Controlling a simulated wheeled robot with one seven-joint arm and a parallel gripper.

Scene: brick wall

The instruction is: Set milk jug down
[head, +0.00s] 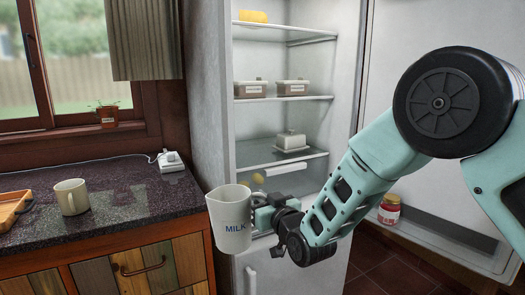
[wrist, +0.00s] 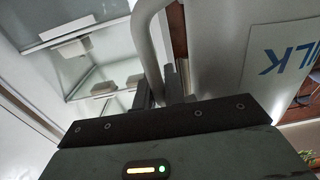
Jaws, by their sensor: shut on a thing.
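The milk jug (head: 229,222) is a white pitcher with "MILK" lettered on it in blue. It is upright in the air in front of the open fridge, just right of the counter's edge. My gripper (head: 262,205) is shut on its handle from the right. In the wrist view the jug's white wall (wrist: 222,60) fills the right side, and its handle (wrist: 147,50) passes between the fingers (wrist: 167,88). The fingertips are partly hidden in the head view.
A dark speckled counter (head: 130,205) lies at the left, with a beige mug (head: 71,197), a wooden tray (head: 12,208) and a white plug block (head: 171,161). The open fridge (head: 270,153) holds several containers. A red-labelled jar (head: 389,209) stands in the door.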

